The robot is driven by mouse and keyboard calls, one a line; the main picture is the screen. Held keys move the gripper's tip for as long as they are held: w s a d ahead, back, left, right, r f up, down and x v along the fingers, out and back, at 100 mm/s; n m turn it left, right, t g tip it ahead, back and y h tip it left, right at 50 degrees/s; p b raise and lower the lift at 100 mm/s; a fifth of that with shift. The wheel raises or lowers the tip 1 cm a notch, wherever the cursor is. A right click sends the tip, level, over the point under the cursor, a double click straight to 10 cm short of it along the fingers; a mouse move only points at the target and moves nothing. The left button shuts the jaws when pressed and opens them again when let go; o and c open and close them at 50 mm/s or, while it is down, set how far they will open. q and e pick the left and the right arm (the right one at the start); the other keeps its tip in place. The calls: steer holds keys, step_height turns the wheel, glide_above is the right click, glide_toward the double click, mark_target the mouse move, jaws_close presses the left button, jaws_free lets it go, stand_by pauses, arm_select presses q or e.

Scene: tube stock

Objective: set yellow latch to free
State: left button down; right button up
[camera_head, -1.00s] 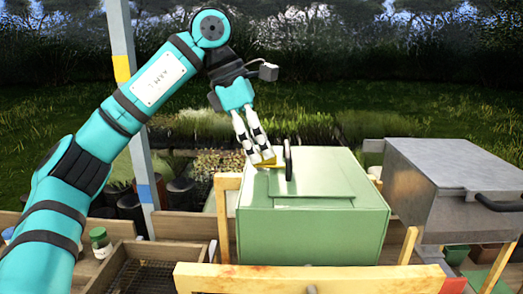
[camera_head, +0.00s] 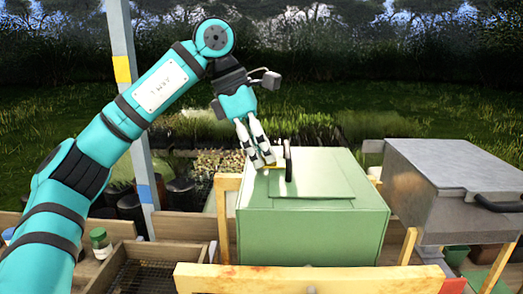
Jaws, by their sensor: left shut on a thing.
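The yellow latch (camera_head: 272,167) sits on top of the green box (camera_head: 312,236), just left of a dark upright handle (camera_head: 288,162). My left gripper (camera_head: 263,163) reaches down from above with its pale fingers shut on the yellow latch. The fingers hide part of the latch, so its exact setting is hard to read. The lid of the green box is closed. My right gripper is not in view.
A grey metal box (camera_head: 440,185) with a dark handle stands to the right. A yellow wooden rail (camera_head: 300,278) runs in front of the green box. A wooden tray (camera_head: 150,268) and a small jar (camera_head: 100,242) are at the left.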

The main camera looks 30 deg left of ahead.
arm_select(q)
steer(key=shift+n, duration=0.4)
steer(key=n+t+b, duration=0.1)
steer(key=n, duration=0.2)
steer(key=shift+w+y, duration=0.1)
steer(key=shift+y, duration=0.3)
steer(key=n+y, duration=0.1)
steer(key=n, duration=0.2)
steer(key=n+t+y+b, duration=0.1)
steer(key=n, duration=0.2)
steer(key=shift+a, duration=0.1)
steer(key=shift+r+n+t+y, duration=0.1)
steer(key=shift+n+t+y, duration=0.3)
steer(key=shift+n, duration=0.8)
steer(key=shift+r+n+y, duration=0.1)
steer(key=shift+n+y, duration=0.3)
steer(key=shift+n, duration=0.4)
steer(key=shift+a+n+g+y+p, duration=0.15)
steer(key=shift+n+y+p, duration=0.35)
steer(key=shift+n, duration=0.5)
steer(key=shift+n+g+y+p, duration=0.15)
steer(key=shift+n+y+p, duration=0.15)
steer(key=shift+n+p, duration=0.5)
steer(key=shift+n, duration=0.4)
